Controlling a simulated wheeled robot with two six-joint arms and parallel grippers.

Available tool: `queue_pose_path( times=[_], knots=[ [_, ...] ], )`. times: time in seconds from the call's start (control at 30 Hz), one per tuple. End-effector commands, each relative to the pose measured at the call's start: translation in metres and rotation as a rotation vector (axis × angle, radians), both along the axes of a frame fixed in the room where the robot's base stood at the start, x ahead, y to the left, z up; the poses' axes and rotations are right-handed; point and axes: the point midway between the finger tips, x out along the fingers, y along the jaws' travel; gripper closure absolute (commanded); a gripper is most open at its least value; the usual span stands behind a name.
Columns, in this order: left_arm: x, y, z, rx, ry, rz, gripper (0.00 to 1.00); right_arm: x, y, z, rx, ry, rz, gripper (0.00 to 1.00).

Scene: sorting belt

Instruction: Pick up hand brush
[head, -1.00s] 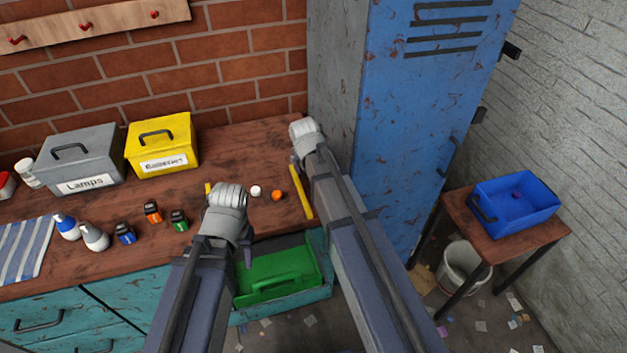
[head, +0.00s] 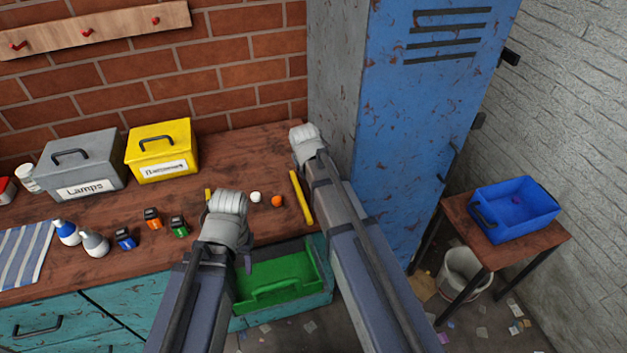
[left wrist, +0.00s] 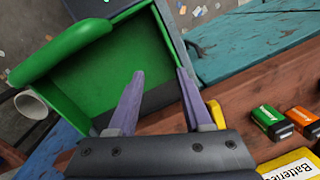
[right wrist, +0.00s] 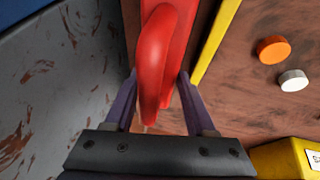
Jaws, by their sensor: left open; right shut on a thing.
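My right gripper (right wrist: 160,95) is shut on the rounded handle of a red thing (right wrist: 153,50) with a flat red body, which looks like the hand brush. No bristles show. In the head view my right arm hides this thing by the locker. My left gripper (left wrist: 160,75) is open and empty. Its fingers are over the green bin (left wrist: 100,62) in the open drawer. In the head view the left hand (head: 228,215) is at the bench's front edge.
A yellow bar (head: 301,197), an orange disc (head: 277,201) and a white disc (head: 256,197) lie on the bench. A grey box (head: 85,165) and yellow box (head: 162,152) stand at the back. A blue locker (head: 415,120) rises on the right. A blue bin (head: 535,219) is on a small table.

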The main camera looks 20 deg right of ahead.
Motion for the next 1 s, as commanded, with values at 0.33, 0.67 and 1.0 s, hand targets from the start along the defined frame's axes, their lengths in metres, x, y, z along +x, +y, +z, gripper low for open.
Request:
queue_pose_path(
  times=[0.33,0.67,1.0],
  knots=[
    [0.0,0.0,0.002,0.0,0.0,0.0,0.5,0.0,0.0,0.002,0.0,0.0,0.0,1.0],
    [0.0,0.0,0.033,0.0,0.0,0.0,0.5,0.0,0.0,0.033,0.0,0.0,0.0,1.0],
    [0.0,0.0,0.086,0.0,0.0,0.0,0.5,0.0,0.0,0.086,0.0,0.0,0.0,1.0]
  ],
)
